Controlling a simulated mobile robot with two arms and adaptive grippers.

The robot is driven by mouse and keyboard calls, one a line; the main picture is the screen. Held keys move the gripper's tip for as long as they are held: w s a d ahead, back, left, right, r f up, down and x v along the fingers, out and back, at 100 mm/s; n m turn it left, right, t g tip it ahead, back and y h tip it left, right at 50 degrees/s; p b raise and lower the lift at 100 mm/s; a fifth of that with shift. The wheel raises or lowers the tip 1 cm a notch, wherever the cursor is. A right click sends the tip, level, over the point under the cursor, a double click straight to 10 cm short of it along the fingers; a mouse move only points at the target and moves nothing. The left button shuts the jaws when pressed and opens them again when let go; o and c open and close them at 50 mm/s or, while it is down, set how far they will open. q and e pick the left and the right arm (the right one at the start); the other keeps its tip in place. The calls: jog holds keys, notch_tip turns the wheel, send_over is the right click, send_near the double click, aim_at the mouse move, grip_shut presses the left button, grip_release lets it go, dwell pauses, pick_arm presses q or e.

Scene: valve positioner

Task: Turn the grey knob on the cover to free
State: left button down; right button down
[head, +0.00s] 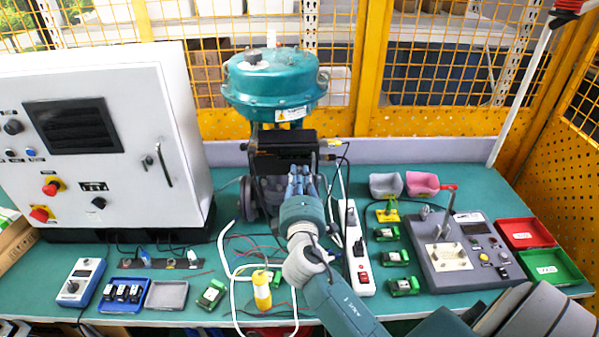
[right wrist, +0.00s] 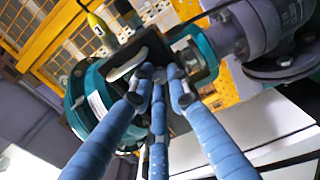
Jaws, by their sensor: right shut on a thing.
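The valve positioner is a black box (head: 286,146) below the teal actuator (head: 275,85) in the head view. Its dark cover (right wrist: 137,60) with a pale oval window faces my right gripper in the right wrist view. My right gripper (head: 299,176) reaches up to the front of the box. In the right wrist view its three blue fingers (right wrist: 160,75) come together at the cover, just beside the window. They are shut on the grey knob, which the fingertips hide almost completely. The direction the knob points cannot be told. My left gripper is not in view.
A white control cabinet (head: 100,140) stands at the left. A white power strip (head: 359,250) and loose cables lie close to my right arm. A grey test fixture (head: 450,258), a red tray (head: 524,233) and a green tray (head: 552,267) are at the right.

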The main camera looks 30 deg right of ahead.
jog(key=n+p, duration=0.2)
jog(key=n, duration=0.2)
jog(key=shift+r+n, duration=0.1)
jog(key=shift+n, duration=0.2)
jog(key=shift+n+p, duration=0.95)
jog(key=shift+n, duration=0.85)
jog(key=c, duration=1.9)
grip_release()
jog(key=shift+c, duration=0.2)
jog(key=shift+a, duration=0.1)
jog(key=v, duration=1.2)
